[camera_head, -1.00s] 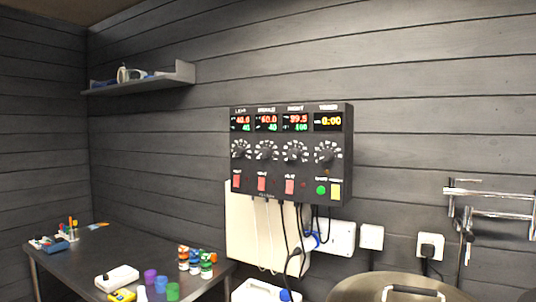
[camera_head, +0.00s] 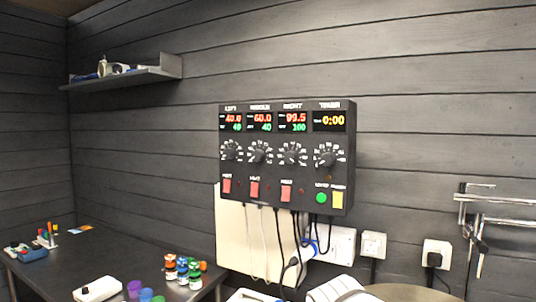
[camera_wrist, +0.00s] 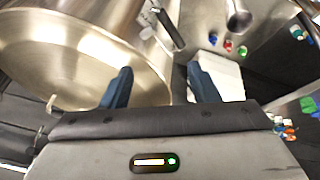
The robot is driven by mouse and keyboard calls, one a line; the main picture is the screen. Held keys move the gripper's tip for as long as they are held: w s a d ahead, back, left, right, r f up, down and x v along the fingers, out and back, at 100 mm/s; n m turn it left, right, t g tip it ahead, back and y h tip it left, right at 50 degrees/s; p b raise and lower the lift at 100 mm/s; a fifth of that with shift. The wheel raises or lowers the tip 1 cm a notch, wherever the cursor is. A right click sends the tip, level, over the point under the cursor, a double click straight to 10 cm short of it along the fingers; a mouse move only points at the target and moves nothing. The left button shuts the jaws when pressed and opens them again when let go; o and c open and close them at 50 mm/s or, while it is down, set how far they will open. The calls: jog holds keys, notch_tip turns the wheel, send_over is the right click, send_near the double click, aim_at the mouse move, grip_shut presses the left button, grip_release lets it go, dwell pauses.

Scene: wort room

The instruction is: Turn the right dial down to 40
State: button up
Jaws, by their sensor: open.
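The black control panel (camera_head: 287,158) hangs on the wall in the head view, with a row of dials labelled left, middle, right and timer. The right dial (camera_head: 292,156) is the third black knob, ringed by white marks. The display above it (camera_head: 292,121) reads 99.5 in red and 100 in green. The left display reads 40.0 over 40, and the middle one 60.0 over 40. My gripper (camera_wrist: 159,68) shows in the wrist view, its two dark blue fingers apart with nothing between them. The dial is not in the wrist view.
Red switches (camera_head: 286,193) sit below the dials, with a green button and a yellow one at right. Cables hang under the panel. A dark table (camera_head: 60,275) with small jars stands at left. A large metal vessel (camera_wrist: 65,50) lies close to my gripper in the wrist view.

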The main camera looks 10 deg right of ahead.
jog(key=w+d+r+m+t+h+p, duration=0.1)
jog(key=w+r+m+t+h+p, duration=0.2)
jog(key=w+r, duration=0.9)
jog(key=m+t+h+p, duration=0.4)
jog(key=m+t+h, duration=0.1)
jog(key=m+t, duration=0.15)
send_near(289, 158)
jog(key=w, duration=0.1)
jog(key=shift+t, duration=0.45)
jog(key=p+x, duration=0.2)
jog(key=x, duration=0.1)
jog(key=p+x, duration=0.1)
jog(key=x, duration=0.2)
jog(key=shift+d+p, duration=0.35)
jog(key=shift+d, duration=0.15)
jog(key=shift+w+d+f, duration=0.25)
jog(key=shift+w+d, duration=0.15)
jog(key=shift+w, duration=0.15)
jog(key=shift+c, duration=0.4)
jog(key=c, duration=0.9)
